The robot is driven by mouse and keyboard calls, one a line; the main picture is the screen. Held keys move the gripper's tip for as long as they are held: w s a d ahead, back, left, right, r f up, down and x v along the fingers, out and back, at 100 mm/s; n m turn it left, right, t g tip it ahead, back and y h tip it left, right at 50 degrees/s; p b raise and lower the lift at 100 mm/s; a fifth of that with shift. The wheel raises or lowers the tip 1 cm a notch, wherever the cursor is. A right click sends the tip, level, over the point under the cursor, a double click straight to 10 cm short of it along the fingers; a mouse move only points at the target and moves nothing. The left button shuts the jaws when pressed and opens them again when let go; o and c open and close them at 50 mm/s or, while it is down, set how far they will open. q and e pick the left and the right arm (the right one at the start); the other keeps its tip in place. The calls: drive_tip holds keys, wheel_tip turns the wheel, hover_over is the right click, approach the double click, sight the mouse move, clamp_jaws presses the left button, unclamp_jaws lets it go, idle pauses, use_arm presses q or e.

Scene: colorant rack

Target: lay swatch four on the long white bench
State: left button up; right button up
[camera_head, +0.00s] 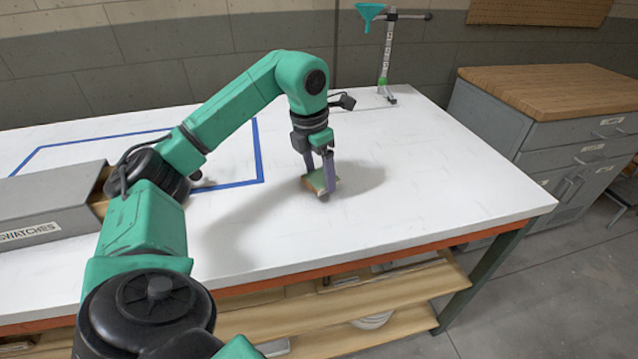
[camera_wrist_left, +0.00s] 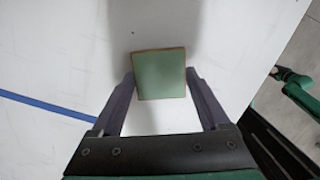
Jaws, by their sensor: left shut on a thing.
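A small square swatch (camera_head: 317,181) with a pale green face and brown edges is between the fingers of my left gripper (camera_head: 322,188). My left gripper is shut on it, low over the long white bench (camera_head: 420,190). In the left wrist view the swatch (camera_wrist_left: 159,75) lies between the two fingertips with its green face toward the camera. Whether its underside touches the bench is unclear. No number shows on it. My right gripper is in neither view.
A grey box labelled SWATCHES (camera_head: 45,210) stands at the bench's left. Blue tape (camera_head: 258,150) marks an area behind it. A stand with a teal funnel (camera_head: 386,60) is at the back. A grey wood-topped cabinet (camera_head: 550,110) stands right. The bench's right part is clear.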

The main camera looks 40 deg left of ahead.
sight(313, 181)
use_arm(q)
drive_tip(key=shift+f, duration=1.05)
drive_tip(key=shift+f, duration=0.1)
drive_tip(key=o, duration=1.2)
wheel_tip(313, 181, up, 12)
drive_tip(key=s+p, duration=0.1)
drive_tip(key=p, duration=0.2)
drive_tip(key=shift+s+a+p, duration=0.2)
drive_tip(key=shift+s+p, duration=0.15)
drive_tip(key=shift+s, duration=0.05)
